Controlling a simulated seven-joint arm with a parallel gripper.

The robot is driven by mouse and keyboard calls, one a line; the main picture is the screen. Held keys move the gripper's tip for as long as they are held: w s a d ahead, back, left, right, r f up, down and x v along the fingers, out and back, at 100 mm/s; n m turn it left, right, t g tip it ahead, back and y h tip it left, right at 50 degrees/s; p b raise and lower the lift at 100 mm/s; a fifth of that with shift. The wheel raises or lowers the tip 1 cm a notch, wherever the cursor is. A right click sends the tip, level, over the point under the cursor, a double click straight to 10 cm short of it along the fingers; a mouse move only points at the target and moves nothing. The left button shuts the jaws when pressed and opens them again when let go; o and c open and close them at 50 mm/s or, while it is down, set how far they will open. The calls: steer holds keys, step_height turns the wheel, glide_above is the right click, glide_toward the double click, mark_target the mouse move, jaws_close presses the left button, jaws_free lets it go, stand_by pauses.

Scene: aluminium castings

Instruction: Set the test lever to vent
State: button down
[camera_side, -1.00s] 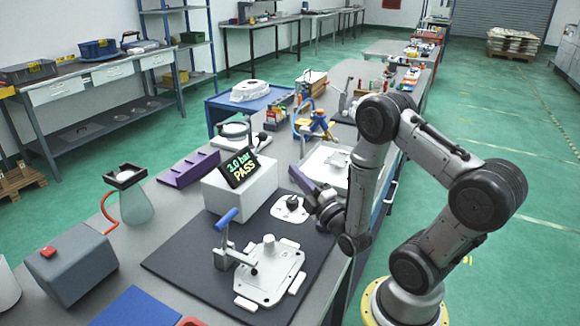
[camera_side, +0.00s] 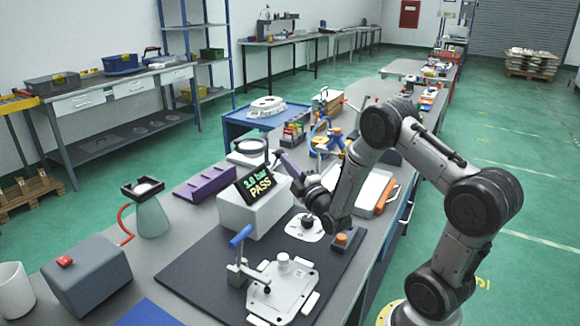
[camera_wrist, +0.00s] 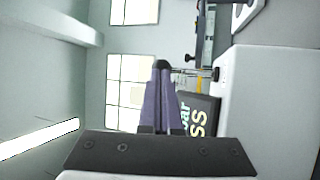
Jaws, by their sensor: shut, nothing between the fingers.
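A black-knobbed lever (camera_side: 308,222) stands on a small white plate (camera_side: 296,233) beside the white test box; it looks like the test lever. Its markings are too small to read, so I cannot tell its setting. The white box (camera_side: 252,212) carries a tilted display (camera_side: 257,185) whose lower line reads PASS; the display also shows in part in the wrist view (camera_wrist: 198,117). My gripper (camera_side: 282,155), with purple fingers, is above and behind the lever, near the display, and touches nothing visible. In the wrist view its fingers (camera_wrist: 163,68) are together and empty.
A white casting (camera_side: 283,288) with a blue-handled clamp (camera_side: 240,237) sits on the dark mat (camera_side: 190,275). An orange button block (camera_side: 341,240) stands right of the lever. A purple rack (camera_side: 206,184) and a flask (camera_side: 150,215) are to the left.

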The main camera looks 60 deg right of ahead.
steer(key=shift+r, duration=0.15)
steer(key=shift+w+r+n+g+y, duration=0.6)
steer(key=shift+w+r+g, duration=0.15)
steer(key=shift+w+g, duration=0.05)
steer(key=w+r+n+g+y, duration=0.1)
steer(key=w+n+g+y, duration=0.1)
steer(key=w+g, duration=0.2)
steer(key=shift+w+r, duration=0.3)
steer(key=shift+w, duration=1.55)
steer(key=shift+w, duration=0.1)
steer(key=shift+a, duration=0.1)
steer(key=w+r+v, duration=0.1)
steer(key=r+v, duration=0.2)
steer(key=v, duration=1)
steer(key=shift+s+a+r, duration=0.2)
steer(key=shift+s+a, duration=0.05)
